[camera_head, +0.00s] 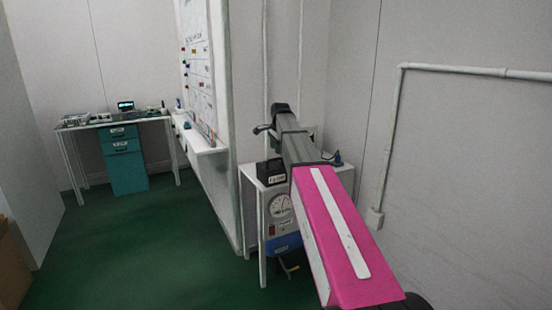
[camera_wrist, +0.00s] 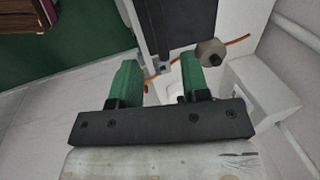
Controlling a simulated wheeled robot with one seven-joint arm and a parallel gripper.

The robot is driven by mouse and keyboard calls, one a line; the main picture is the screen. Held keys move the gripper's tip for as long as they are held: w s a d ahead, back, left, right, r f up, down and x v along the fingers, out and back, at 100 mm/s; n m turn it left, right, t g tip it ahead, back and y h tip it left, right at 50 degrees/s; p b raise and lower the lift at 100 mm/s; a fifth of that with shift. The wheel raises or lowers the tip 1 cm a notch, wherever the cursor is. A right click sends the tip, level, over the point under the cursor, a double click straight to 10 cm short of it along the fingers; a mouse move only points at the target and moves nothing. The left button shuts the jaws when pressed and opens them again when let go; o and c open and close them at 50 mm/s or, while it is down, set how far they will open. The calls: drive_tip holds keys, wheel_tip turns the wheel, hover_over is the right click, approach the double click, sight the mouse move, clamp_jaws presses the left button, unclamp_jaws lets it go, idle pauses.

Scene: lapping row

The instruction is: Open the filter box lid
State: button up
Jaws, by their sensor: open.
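A small black box with a white label (camera_head: 272,172), which looks like the filter box, sits on a white stand beside the wall; its lid looks shut. My arm reaches over the stand and hides part of it. In the wrist view, my gripper (camera_wrist: 159,64) is open, with its two green fingers apart and nothing clearly held between them. A dark box-like body (camera_wrist: 180,20) lies just beyond the fingertips; I cannot tell for sure that it is the filter box. A round grey-beige knob (camera_wrist: 210,52) shows by the right fingertip. Contact cannot be told.
A blue-grey unit with a round dial (camera_head: 281,207) hangs below the black box. An orange cable (camera_wrist: 238,40) runs behind the fingers. A whiteboard partition (camera_head: 204,70) stands to the left. A desk with teal drawers (camera_head: 125,160) is far left. Green floor is clear between.

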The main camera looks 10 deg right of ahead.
sight(271, 161)
drive_tip(key=shift+w+a+f, duration=0.1)
drive_tip(key=shift+w+f, duration=0.05)
drive_tip(key=shift+f, duration=0.75)
drive_tip(key=shift+w+a+f, duration=0.1)
drive_tip(key=shift+w+f, duration=0.1)
drive_tip(key=shift+f, duration=0.7)
drive_tip(key=shift+w+f, duration=0.15)
drive_tip(key=shift+f, duration=0.75)
clamp_jaws()
